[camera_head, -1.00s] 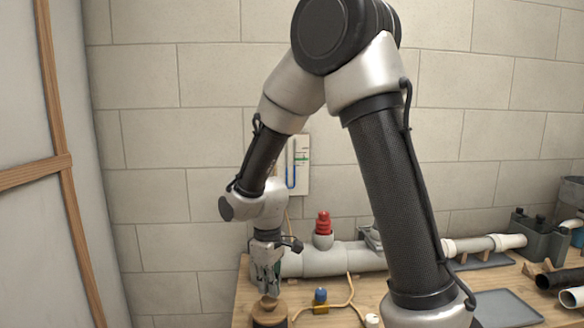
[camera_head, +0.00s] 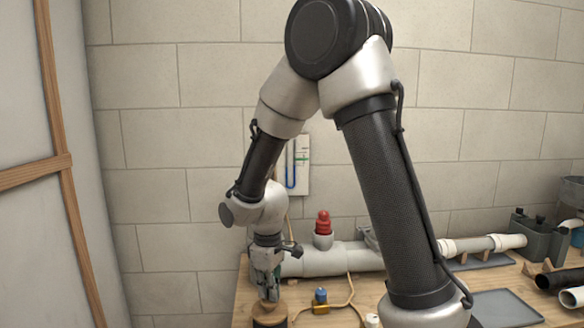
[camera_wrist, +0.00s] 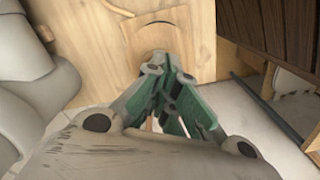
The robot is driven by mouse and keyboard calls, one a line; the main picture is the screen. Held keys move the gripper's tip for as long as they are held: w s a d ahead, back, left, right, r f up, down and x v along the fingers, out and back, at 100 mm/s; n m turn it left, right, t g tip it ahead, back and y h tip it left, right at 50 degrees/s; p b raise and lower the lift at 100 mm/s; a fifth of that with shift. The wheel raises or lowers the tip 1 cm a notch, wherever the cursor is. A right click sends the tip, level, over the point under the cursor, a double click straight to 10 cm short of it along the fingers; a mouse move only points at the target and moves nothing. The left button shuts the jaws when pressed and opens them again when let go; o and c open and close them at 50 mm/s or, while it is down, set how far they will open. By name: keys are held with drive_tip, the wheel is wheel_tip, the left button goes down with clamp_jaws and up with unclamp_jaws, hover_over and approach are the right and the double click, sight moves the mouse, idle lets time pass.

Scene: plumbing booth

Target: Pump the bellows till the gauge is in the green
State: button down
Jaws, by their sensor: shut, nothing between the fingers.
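The bellows (camera_head: 268,319), a round brown body, stands at the bench's front left. My gripper (camera_head: 268,299) points down at its top, with its fingers shut and empty. The fingertips seem to touch the top, which they partly hide. In the wrist view, the green fingers of my gripper (camera_wrist: 172,112) converge, with nothing visible between them. The gauge (camera_head: 301,165) is a pale wall panel with a blue U-shaped liquid column and a green mark. My arm partly covers its left side, and the exact level is too small to read.
A grey pipe (camera_head: 335,262) with a red ribbed fitting (camera_head: 323,224) lies behind the bellows. A blue and brass valve (camera_head: 320,300) sits on a tan hose to the right. A grey tray (camera_head: 505,307) and black pipes (camera_head: 560,279) lie further right.

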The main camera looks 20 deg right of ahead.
drive_tip(key=shift+f, duration=1.3)
drive_tip(key=shift+r, duration=2.2)
drive_tip(key=shift+f, duration=0.1)
idle(0.3)
drive_tip(key=shift+f, duration=2.15)
drive_tip(key=shift+r, duration=2.25)
